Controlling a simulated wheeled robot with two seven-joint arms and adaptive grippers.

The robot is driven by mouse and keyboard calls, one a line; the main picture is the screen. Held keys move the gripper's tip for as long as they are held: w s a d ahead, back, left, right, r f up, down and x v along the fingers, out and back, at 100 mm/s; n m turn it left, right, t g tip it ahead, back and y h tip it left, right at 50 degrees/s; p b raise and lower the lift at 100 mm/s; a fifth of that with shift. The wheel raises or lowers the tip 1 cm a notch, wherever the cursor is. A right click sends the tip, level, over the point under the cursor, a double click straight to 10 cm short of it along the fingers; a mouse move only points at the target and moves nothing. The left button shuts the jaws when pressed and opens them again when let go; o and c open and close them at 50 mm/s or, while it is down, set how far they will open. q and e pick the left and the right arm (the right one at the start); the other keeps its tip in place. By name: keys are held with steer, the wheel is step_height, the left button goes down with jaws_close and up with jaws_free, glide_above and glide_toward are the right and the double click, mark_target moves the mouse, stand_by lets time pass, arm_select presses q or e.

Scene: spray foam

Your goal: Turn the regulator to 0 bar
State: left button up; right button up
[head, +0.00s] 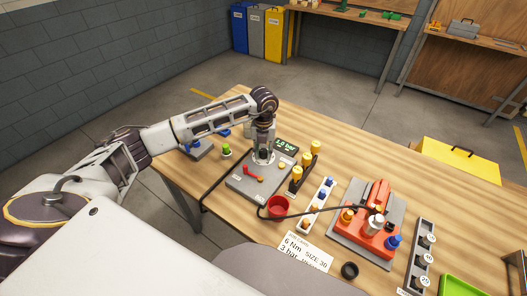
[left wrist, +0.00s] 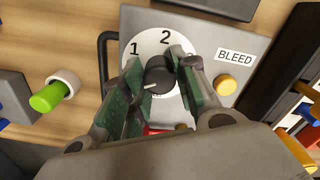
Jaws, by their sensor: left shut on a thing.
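The regulator is a black knob (left wrist: 158,74) on a round white dial (left wrist: 147,49) marked 1 and 2, set on a grey panel (head: 244,188). A white mark on the knob points left and slightly down in the left wrist view. My left gripper (left wrist: 158,84) comes down over the dial from above, with its fingers on either side of the knob, shut on it. In the head view my left gripper (head: 264,150) hides most of the knob. A green-lettered display (head: 286,145) behind it shows a value in bar; its first digit is hard to read.
The panel carries a red lever (head: 252,172) and a yellow button by a BLEED label (left wrist: 235,56). Right are yellow-capped parts (head: 315,147), a red cup (head: 278,206) and a red device (head: 372,215). A black hose crosses the table.

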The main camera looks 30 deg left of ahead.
mark_target(263, 151)
stand_by(0.4)
arm_select(q)
steer(key=o, duration=1)
steer(key=shift+r, duration=6.05)
steer(key=shift+f, duration=0.1)
